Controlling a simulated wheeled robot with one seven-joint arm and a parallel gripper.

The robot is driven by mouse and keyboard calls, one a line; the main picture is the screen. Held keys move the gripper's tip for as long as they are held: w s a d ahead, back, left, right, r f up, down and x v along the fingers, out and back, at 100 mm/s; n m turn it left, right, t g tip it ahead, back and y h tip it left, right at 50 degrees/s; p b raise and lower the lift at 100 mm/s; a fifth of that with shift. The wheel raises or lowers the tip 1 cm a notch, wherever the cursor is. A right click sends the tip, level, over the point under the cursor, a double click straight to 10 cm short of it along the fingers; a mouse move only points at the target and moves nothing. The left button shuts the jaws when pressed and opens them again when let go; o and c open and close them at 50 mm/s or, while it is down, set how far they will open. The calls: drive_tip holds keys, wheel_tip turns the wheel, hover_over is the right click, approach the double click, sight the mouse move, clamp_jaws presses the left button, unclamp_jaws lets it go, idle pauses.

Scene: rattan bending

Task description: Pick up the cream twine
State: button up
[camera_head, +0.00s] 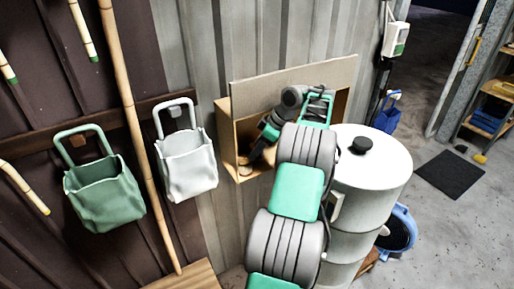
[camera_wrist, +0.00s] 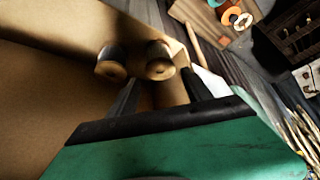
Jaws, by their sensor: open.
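Two small spools stand out inside an open wooden box (camera_head: 224,125). In the wrist view one spool (camera_wrist: 110,64) has a greyish wrap and a tan end. The other spool (camera_wrist: 160,62) looks paler, closest to cream twine, but shade makes the colour uncertain. In the head view small tan round shapes (camera_head: 243,163) show low in the box. My gripper (camera_head: 256,153) reaches into the box from the right, beside these shapes. In the wrist view my gripper (camera_wrist: 163,92) is open, its fingers apart just below the spools, with nothing seen between them.
The box walls and raised flap (camera_head: 300,80) closely surround my gripper. A white cylindrical cabinet (camera_head: 375,165) stands right of my arm. Green (camera_head: 105,195) and white (camera_head: 188,168) bags hang on the left wall. A bamboo pole (camera_head: 135,130) leans there.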

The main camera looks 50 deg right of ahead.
sight(250, 165)
drive_tip(key=x, duration=0.7)
drive_tip(key=shift+w+a+f, duration=0.1)
drive_tip(key=shift+w+f, duration=0.1)
drive_tip(key=shift+f, duration=0.15)
drive_tip(key=shift+c, duration=0.5)
drive_tip(key=c, duration=1)
drive_tip(key=shift+o, duration=0.2)
drive_tip(key=shift+s+f, duration=0.1)
drive_tip(key=shift+s, duration=0.05)
drive_tip(key=shift+s+a+b, duration=0.15)
drive_tip(key=shift+s+b, duration=0.15)
drive_tip(key=shift+s, duration=0.25)
drive_tip(key=shift+s+a+b, duration=0.15)
drive_tip(key=shift+s+b, duration=0.1)
drive_tip(key=shift+s, duration=0.25)
drive_tip(key=shift+w, duration=0.1)
drive_tip(key=o, duration=1.5)
